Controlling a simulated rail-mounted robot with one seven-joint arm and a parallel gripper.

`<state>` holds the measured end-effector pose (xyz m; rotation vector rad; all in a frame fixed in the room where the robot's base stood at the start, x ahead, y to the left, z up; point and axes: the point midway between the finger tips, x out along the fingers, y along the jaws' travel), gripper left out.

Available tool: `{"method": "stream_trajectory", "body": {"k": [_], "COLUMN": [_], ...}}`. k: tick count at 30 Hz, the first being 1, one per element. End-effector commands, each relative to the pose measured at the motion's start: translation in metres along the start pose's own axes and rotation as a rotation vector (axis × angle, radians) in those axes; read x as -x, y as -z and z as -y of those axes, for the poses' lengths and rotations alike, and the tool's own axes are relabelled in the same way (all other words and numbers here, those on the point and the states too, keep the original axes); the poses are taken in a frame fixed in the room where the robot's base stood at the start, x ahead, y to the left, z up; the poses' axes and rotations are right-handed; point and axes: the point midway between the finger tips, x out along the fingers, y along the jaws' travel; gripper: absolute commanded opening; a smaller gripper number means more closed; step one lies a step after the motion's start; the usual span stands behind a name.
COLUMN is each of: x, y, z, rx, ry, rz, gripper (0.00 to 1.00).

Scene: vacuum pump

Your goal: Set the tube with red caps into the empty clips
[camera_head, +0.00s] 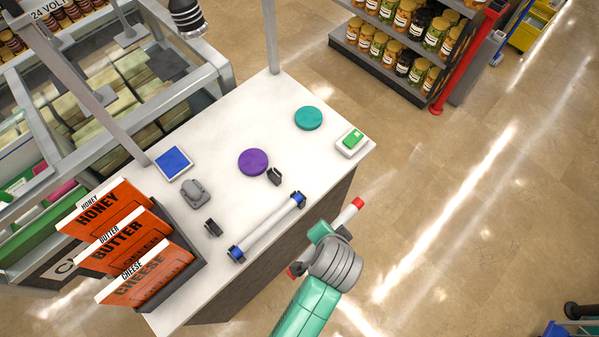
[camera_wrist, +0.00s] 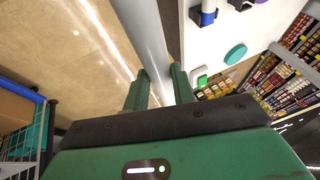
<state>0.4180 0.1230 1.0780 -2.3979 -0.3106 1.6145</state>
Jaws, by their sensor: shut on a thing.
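My gripper (camera_head: 323,236) is beyond the counter's right edge, over the floor, in the head view. It is shut on the tube with red caps; one red cap (camera_head: 357,203) sticks out at upper right, and another red end (camera_head: 294,271) shows at lower left. In the wrist view the pale tube (camera_wrist: 147,35) runs between the fingers of my gripper (camera_wrist: 158,86). Two empty dark clips stand on the counter, one (camera_head: 274,176) near the purple disc and one (camera_head: 212,228) nearer the folders. A white tube with blue caps (camera_head: 268,227) lies in its own clips beside them.
The white counter (camera_head: 225,120) also bears a purple disc (camera_head: 253,162), teal disc (camera_head: 308,118), grey device (camera_head: 195,193), blue pad (camera_head: 174,163) and green-topped box (camera_head: 351,140). Orange folders (camera_head: 110,220) crowd its left end. Open floor lies right.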

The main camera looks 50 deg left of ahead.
Motion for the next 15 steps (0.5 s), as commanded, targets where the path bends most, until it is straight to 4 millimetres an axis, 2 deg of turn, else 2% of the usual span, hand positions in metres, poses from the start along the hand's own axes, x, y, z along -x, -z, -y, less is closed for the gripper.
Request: {"method": "stream_trajectory", "body": {"k": [1, 3, 9, 12, 15], "x": [-0.010, -0.019, -0.037, -0.040, -0.041], "y": [-0.016, -0.035, -0.098, -0.121, -0.133], "z": [0.011, 0.028, 0.073, 0.088, 0.095], "rx": [0.005, -0.001, -0.011, -0.015, -0.020], "ry": [-0.002, -0.003, -0.008, -0.009, -0.009], "rz": [0.003, 0.001, -0.003, -0.006, -0.008], "gripper": [0.01, 0.01, 0.01, 0.01, 0.01]}}
